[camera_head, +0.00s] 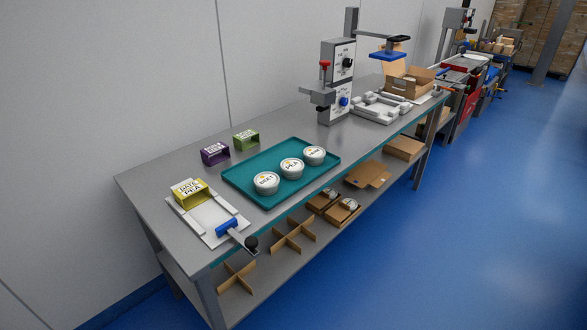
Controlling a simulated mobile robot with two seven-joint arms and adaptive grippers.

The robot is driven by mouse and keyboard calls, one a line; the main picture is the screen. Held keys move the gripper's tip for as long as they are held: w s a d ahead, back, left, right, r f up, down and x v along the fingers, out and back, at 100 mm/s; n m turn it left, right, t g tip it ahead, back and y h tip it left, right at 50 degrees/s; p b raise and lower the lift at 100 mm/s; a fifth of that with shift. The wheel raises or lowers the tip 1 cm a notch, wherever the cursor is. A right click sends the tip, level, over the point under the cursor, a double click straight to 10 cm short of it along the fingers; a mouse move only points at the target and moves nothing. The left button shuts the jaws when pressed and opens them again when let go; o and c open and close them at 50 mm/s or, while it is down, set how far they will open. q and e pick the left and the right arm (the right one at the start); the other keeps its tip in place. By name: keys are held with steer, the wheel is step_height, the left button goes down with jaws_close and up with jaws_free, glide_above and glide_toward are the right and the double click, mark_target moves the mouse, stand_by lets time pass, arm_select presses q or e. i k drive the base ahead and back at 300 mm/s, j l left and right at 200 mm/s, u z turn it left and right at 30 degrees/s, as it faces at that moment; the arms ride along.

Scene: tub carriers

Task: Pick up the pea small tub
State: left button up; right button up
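A teal tray (238,183) lies on the grey workbench. Three small round white tubs with printed lids stand on it in a slanting row. The middle tub (291,168) has a lid that appears to read PEA. The front-left tub (266,182) has a lid that seems to read BEET. The back-right tub (314,155) has lettering too small to read surely. All three are upright and apart from each other. Neither of my grippers is in view.
Left of the tray is a yellow carrier (190,193), its print seeming to include PEA, on a white fixture (211,222) with a blue-and-black handle. Purple (215,152) and green (246,139) carriers stand behind the tray. A press (338,75) stands beyond its right end. Cardboard dividers sit below.

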mark_target(292, 168)
steer(key=i+l+u, duration=0.1)
steer(key=l, duration=0.2)
steer(key=i+l+u, duration=0.1)
steer(key=l, duration=0.2)
steer(key=l+u, duration=0.15)
steer(key=l, duration=0.2)
steer(key=i+l+u, duration=0.15)
steer(key=l, duration=0.2)
steer(key=i+l+u, duration=0.1)
steer(key=l, duration=0.25)
steer(key=i+l+u, duration=0.15)
steer(key=i+l, duration=0.15)
steer(key=i+l+u, duration=0.1)
steer(key=l, duration=0.35)
steer(key=i+l+u, duration=0.15)
steer(key=l, duration=0.25)
